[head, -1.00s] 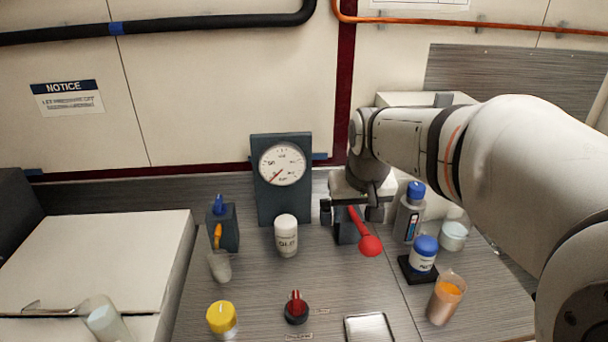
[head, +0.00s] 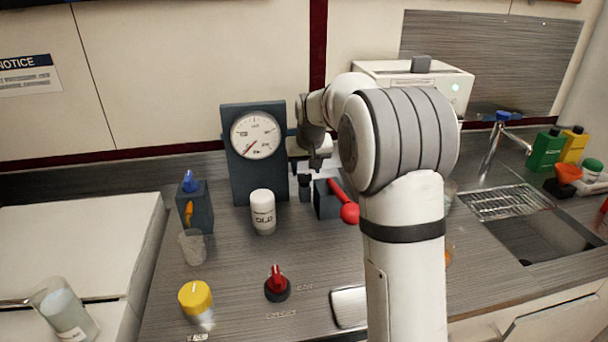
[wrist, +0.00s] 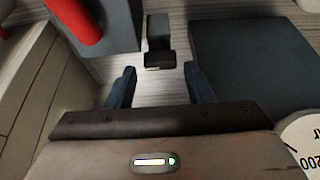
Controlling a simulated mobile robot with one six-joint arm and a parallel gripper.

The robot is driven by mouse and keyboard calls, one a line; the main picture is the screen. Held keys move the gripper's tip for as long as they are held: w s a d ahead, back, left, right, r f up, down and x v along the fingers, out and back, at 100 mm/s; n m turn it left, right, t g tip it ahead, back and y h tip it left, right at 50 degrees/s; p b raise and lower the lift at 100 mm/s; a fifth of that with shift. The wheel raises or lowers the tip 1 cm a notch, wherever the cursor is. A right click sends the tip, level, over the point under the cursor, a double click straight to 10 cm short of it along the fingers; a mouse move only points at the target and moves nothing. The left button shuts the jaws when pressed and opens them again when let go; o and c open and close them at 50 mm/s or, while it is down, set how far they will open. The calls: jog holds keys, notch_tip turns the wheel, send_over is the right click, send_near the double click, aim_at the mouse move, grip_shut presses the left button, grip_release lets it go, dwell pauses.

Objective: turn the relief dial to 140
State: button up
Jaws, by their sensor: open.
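A red pointer knob on a black round base (head: 277,287) stands on the counter at the front middle; I take it for the relief dial. Small labels lie beside it, too small to read. A white gauge (head: 256,135) on a dark upright block (head: 240,184) has its red needle pointing lower left. My gripper (wrist: 160,86) is open and empty, well behind the knob, between the gauge block and a dark block with a red lever (head: 346,207). In the wrist view, a small dark block (wrist: 159,42) lies beyond the fingertips. The knob is not in the wrist view.
A white bottle (head: 262,212) stands in front of the gauge. A yellow-capped jar (head: 196,301), a clear cup (head: 194,246) and a blue-topped block (head: 195,207) are at left. A metal tray (head: 347,307) is right of the knob, partly behind my arm. A sink (head: 550,235) is at right.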

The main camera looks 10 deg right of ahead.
aim_at(305, 179)
jog(key=shift+x, duration=1.45)
jog(key=shift+c, duration=0.4)
jog(key=c, duration=0.6)
